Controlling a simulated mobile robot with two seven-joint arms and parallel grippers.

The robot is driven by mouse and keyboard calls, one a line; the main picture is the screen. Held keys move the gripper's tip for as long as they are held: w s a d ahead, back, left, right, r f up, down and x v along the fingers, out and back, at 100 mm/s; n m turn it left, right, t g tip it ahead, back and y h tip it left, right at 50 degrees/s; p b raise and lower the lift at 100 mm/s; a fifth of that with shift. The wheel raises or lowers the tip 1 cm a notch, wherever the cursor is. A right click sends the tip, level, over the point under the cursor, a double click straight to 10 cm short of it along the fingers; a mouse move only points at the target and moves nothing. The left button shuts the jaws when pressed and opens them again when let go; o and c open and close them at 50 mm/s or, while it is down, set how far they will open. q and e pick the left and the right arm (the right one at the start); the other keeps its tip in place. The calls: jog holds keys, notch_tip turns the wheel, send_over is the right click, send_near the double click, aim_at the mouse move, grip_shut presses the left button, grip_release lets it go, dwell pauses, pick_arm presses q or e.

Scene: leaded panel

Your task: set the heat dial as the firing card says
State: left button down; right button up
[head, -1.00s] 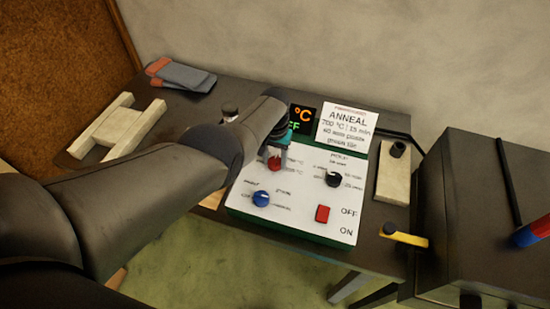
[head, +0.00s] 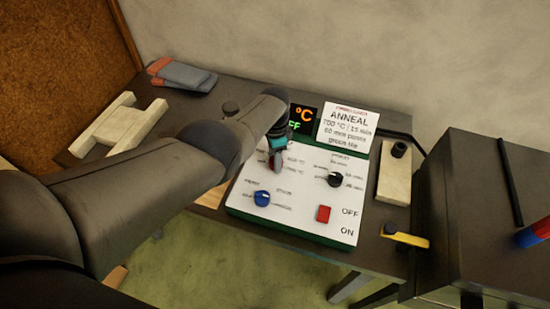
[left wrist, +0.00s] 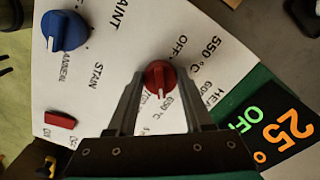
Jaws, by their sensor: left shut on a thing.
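The heat dial is a red knob on the white control panel (head: 300,205); it shows in the left wrist view (left wrist: 159,76). My left gripper (head: 275,165) is shut on this dial, one finger on each side. In the left wrist view, its white pointer line points down the picture, towards the lettering that seems to read 650 °C; the exact mark is partly hidden. The firing card (head: 347,127) stands behind the panel and reads ANNEAL, 700 °C / 15 min. The display (left wrist: 265,130) shows 25 ° and OFF. My right gripper is not in view.
A blue knob (head: 262,198), a black knob (head: 335,179) and a red switch (head: 323,214) sit on the same panel close to the dial.

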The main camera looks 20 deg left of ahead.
pick_arm(q)
jog(key=m, duration=0.3)
jog(key=shift+m, duration=0.3)
jog(key=shift+a+m+b, duration=0.1)
jog(key=shift+m+b, duration=0.2)
jog(key=shift+m, duration=1.5)
jog(key=shift+w, duration=0.1)
jog(key=shift+c, duration=1.5)
grip_release()
jog(key=shift+r, duration=0.1)
